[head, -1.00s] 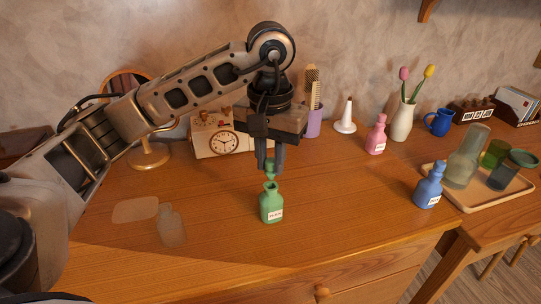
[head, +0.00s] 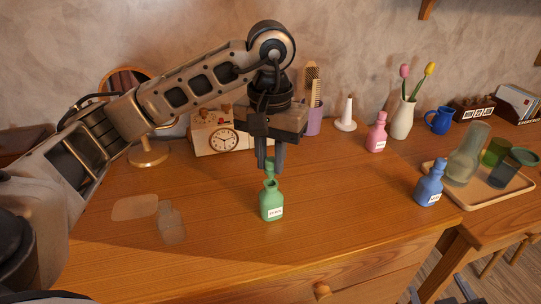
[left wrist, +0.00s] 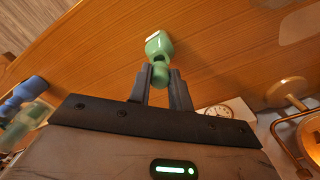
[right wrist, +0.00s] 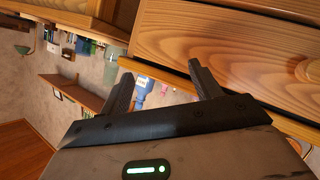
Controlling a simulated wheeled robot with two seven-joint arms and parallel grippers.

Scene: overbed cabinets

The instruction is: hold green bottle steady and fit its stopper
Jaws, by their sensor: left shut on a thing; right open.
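The green bottle (head: 271,205) stands upright on the wooden desk, its neck open, with a white label on its front. My left gripper (head: 269,162) is shut on the green stopper (head: 269,173) and holds it just above the bottle's mouth. In the left wrist view the stopper (left wrist: 161,75) sits between the fingertips, overlapping the bottle (left wrist: 159,44); whether they touch is unclear. My right gripper (right wrist: 161,74) is open and empty, low in front of the desk's drawers. Its fingers show at the lower right of the head view (head: 462,288). No gripper holds the bottle.
A blue bottle (head: 429,185) and a tray (head: 508,198) with glassware stand at the right. A pink bottle (head: 376,134), white vase (head: 402,119) and clock (head: 222,140) are at the back. A faint bottle shape (head: 171,224) is at the left. The desk around the green bottle is clear.

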